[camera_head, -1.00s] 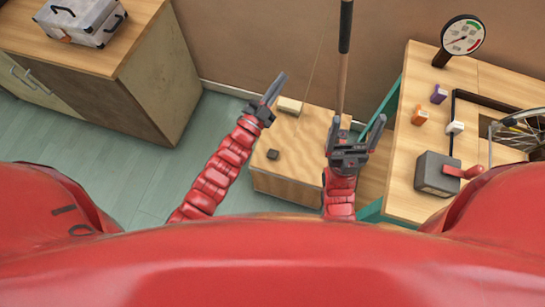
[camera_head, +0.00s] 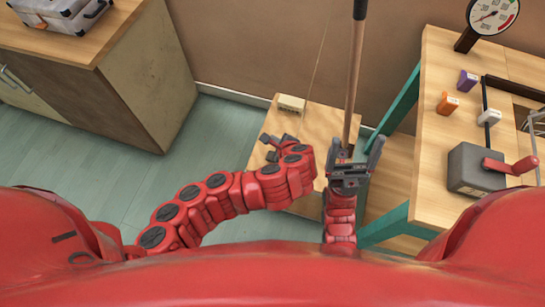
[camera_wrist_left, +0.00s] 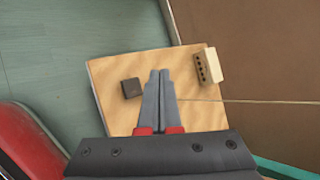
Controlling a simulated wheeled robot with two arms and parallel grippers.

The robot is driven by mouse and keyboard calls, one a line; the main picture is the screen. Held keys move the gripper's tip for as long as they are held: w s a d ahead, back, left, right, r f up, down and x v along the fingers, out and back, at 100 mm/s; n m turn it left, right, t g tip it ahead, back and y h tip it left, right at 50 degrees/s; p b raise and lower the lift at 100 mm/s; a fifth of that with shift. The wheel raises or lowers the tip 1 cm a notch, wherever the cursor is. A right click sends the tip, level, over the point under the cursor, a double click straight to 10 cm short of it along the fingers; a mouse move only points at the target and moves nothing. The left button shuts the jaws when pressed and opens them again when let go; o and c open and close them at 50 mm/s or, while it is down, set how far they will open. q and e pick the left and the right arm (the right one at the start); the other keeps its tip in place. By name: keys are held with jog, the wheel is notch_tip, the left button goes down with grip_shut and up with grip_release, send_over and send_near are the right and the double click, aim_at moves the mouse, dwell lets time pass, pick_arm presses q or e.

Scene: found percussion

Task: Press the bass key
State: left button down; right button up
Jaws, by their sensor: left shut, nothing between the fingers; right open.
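I see no label naming a bass key. A small dark block (camera_head: 272,156) sits on the light wooden box (camera_head: 318,122). In the left wrist view the dark block (camera_wrist_left: 131,88) lies just left of my left gripper's fingertips (camera_wrist_left: 160,73), apart from them in the picture. The left fingers are shut with nothing between them and point down over the box top. In the head view my left gripper (camera_head: 270,142) is partly hidden by its own arm. My right gripper (camera_head: 358,150) is open, by the lower part of an upright wooden stick (camera_head: 354,80).
A cream block with holes (camera_head: 291,103) sits at the box's back edge, with a thin string.

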pick_arm(q)
jog(key=shift+f, duration=0.1)
notch_tip(320, 180, down, 9)
jog(key=b, duration=0.6)
jog(key=shift+r, duration=0.2)
jog(key=shift+b, duration=0.3)
dwell(1.6)
jog(key=shift+f+b, duration=0.4)
jog(key=shift+f, duration=0.05)
jog(key=shift+f+b, duration=0.5)
dwell(0.6)
jog(key=shift+r, duration=0.1)
jog(key=shift+r+p, duration=0.7)
jog(key=shift+r, duration=0.2)
